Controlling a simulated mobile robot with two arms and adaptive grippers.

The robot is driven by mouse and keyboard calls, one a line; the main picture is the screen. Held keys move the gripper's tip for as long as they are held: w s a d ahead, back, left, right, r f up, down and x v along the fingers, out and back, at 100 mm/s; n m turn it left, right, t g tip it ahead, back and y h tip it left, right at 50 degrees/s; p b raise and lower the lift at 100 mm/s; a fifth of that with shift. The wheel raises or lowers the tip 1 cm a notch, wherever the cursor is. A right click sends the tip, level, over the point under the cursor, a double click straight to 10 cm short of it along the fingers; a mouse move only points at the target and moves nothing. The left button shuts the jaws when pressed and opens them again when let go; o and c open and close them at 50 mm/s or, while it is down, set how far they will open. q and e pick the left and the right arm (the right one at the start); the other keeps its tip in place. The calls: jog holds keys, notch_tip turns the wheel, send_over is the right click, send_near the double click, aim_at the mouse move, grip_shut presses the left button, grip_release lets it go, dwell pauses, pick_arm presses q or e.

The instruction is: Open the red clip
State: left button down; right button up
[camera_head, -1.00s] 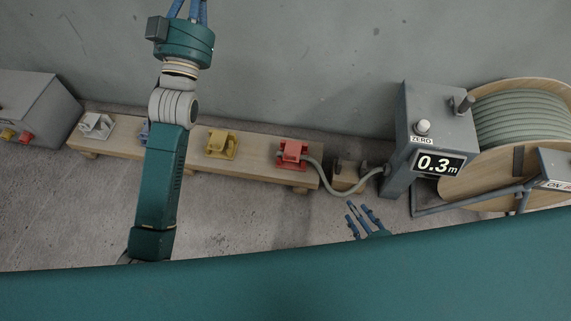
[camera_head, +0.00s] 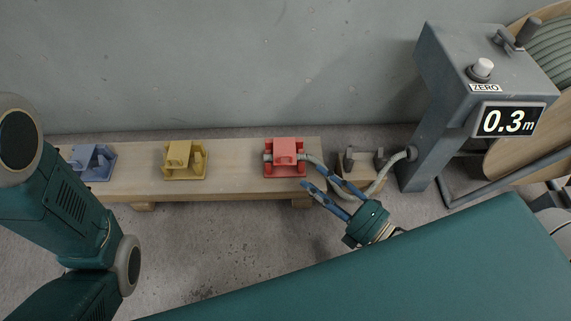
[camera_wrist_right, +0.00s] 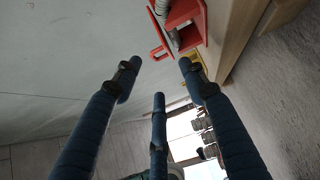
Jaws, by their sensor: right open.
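The red clip (camera_head: 285,157) sits at the right end of the wooden plank, with the grey-green conduit (camera_head: 318,163) running from it to the grey post. Its top part lies over the conduit end and looks closed. In the right wrist view the red clip (camera_wrist_right: 181,26) is at the top, with a small loop handle standing out from it. My right gripper (camera_head: 318,184) is open and empty, just right of and in front of the clip, apart from it. Its blue fingers (camera_wrist_right: 158,100) spread below the clip in the wrist view. My left gripper is out of view.
A yellow clip (camera_head: 185,160) and a blue clip (camera_head: 92,162) sit farther left on the plank (camera_head: 235,178). A wooden block (camera_head: 352,160) with dark posts stands beside the conduit. The grey counter post (camera_head: 440,120) shows 0.3 m, with the reel (camera_head: 520,135) behind it.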

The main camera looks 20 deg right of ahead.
aim_at(288, 161)
jog(key=b+x, duration=0.3)
jog(key=x, duration=0.5)
jog(key=shift+w+a+f+b, duration=0.15)
jog(key=shift+w+b, duration=0.15)
jog(key=shift+w, duration=0.05)
jog(key=shift+w+a, duration=0.25)
jog(key=shift+w, duration=0.25)
grip_shut()
